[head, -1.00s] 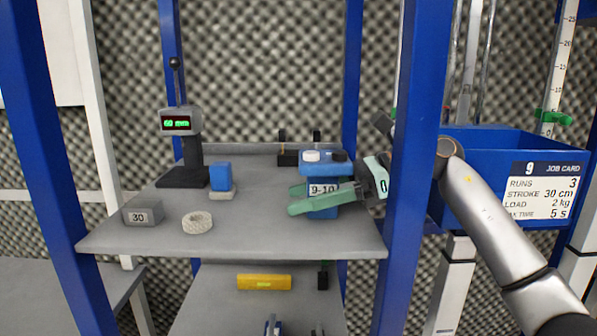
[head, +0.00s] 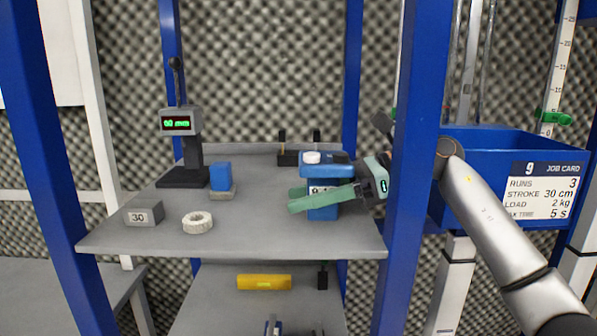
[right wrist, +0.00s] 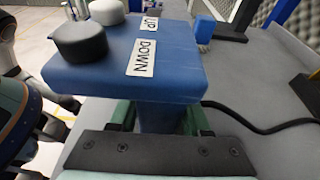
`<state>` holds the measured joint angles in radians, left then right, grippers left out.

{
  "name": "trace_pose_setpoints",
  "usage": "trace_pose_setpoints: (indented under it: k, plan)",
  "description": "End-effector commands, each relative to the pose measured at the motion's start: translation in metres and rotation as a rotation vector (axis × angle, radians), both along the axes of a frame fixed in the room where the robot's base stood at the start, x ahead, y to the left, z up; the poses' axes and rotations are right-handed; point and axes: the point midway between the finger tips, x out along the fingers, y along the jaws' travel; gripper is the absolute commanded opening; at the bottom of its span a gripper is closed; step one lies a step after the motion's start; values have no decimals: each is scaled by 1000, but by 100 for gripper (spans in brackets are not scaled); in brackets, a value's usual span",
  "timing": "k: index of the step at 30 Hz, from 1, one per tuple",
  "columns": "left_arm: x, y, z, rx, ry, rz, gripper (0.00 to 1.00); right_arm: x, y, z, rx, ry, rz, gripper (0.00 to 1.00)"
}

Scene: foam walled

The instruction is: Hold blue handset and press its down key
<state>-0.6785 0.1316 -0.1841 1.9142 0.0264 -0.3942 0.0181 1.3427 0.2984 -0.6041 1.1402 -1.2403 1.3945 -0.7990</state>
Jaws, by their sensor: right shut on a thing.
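The blue handset (head: 325,211) stands upright near the right side of the upper shelf. Its broad top carries a white round key and a dark area beside it in the head view. In the right wrist view the handset (right wrist: 180,75) shows a black round key (right wrist: 80,42) beside the DOWN label (right wrist: 141,57), and a white key (right wrist: 107,11) by the UP label. My right gripper (head: 305,200) comes in from the right, its green fingers shut around the handset's narrower body below the top. They partly cover its numbered label. My left gripper is out of view.
A blue post (head: 412,150) stands close by my right arm. On the shelf (head: 250,240) are a gauge stand (head: 182,122), a blue block (head: 220,176), a grey 30 block (head: 143,213) and a pale ring (head: 197,222). A blue job-card bin (head: 480,165) is at right.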

Motion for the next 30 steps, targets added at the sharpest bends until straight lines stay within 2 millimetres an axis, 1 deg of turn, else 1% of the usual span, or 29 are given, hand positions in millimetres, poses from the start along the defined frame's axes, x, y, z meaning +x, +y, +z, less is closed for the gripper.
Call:
trace_pose_setpoints:
  k: [1,2,9,30]
  plan:
    - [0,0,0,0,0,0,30,0,0,0,0,0,0,16]
    - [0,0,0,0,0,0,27,0,0,0,0,0,0,16]
    - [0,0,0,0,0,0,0,0,0,0,1,0,-1,16]
    - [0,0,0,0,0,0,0,0,0,1,1,-1,-1,16]
